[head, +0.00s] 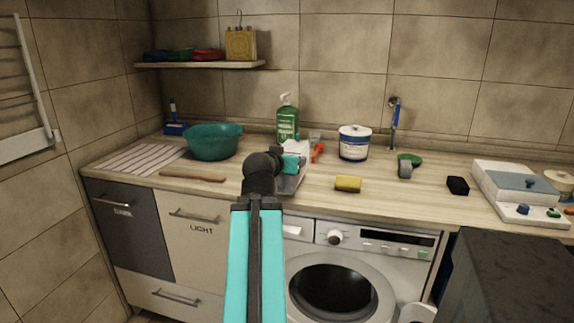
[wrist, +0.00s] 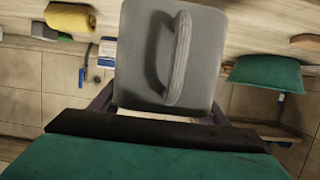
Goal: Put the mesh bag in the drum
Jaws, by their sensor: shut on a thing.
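My gripper (head: 293,165) is shut and holds a grey piece just above the counter, in front of the green bottle. In the head view the bag (head: 291,184) shows only in part behind my gripper. The drum (head: 335,290) is the dark round opening in the front of the white washing machine, below and right of my gripper. I cannot tell whether its door is open.
A teal bowl (head: 213,143) stands left on the counter and a green pump bottle (head: 287,122) behind my gripper. A yellow sponge (head: 348,184) lies to the right. A white tub (head: 354,143) stands behind it. A dark block (head: 505,275) stands at the lower right.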

